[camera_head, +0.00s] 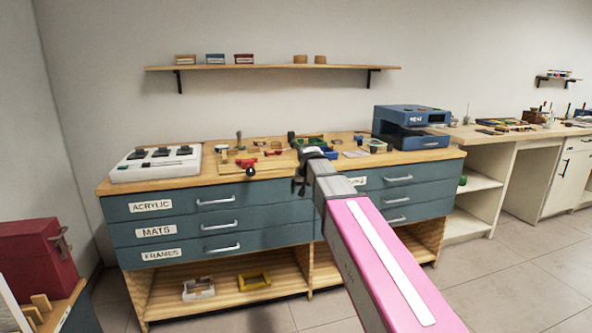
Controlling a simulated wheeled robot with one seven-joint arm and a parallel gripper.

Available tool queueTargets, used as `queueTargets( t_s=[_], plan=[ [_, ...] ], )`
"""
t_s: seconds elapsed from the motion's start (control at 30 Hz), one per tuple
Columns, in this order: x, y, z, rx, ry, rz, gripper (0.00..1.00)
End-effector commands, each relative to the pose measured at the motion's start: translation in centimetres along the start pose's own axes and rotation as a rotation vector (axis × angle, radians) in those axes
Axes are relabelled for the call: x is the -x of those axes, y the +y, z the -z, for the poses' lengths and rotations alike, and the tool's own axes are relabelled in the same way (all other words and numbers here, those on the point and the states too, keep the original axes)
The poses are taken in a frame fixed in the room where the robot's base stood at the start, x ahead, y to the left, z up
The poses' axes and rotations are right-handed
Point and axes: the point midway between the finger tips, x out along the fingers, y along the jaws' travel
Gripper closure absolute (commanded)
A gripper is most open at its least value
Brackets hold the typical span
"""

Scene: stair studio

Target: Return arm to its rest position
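My arm, pink and grey, reaches from the lower right toward the front edge of a wooden workbench (290,177). My gripper (302,184) is at the far end of the arm, near the front edge of the benchtop and partly hidden by the arm's end link. Its fingers are small and dark, and I cannot tell whether they are open or shut or hold anything.
The bench has teal drawers (215,218) with labels and handles. On top are a white tray (125,171), small tools and a blue machine (411,126). A red case (35,260) stands at lower left. A wall shelf (270,67) hangs above. Tiled floor is clear at right.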

Motion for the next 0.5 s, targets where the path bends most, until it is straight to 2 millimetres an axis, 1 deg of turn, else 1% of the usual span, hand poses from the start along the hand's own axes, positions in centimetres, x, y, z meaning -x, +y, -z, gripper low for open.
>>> queueTargets(
  t_s=[0.03, 0.2, 0.37, 0.4, 0.47, 0.5],
  plan=[
    [-1.5, 1.4, -2.2, 0.0, -0.025, -0.008, 0.07],
    [-5.9, 5.2, -7.8, 0.01, -0.097, -0.027, 0.07],
    [-9.3, 8.5, -13.5, 0.019, -0.167, -0.038, 0.07],
    [-10.1, 9.2, -14.9, 0.02, -0.184, -0.04, 0.07],
    [-11.1, 10.3, -17.1, 0.023, -0.211, -0.042, 0.07],
    [-11.7, 11.1, -18.6, 0.023, -0.229, -0.044, 0.07]
  ],
)
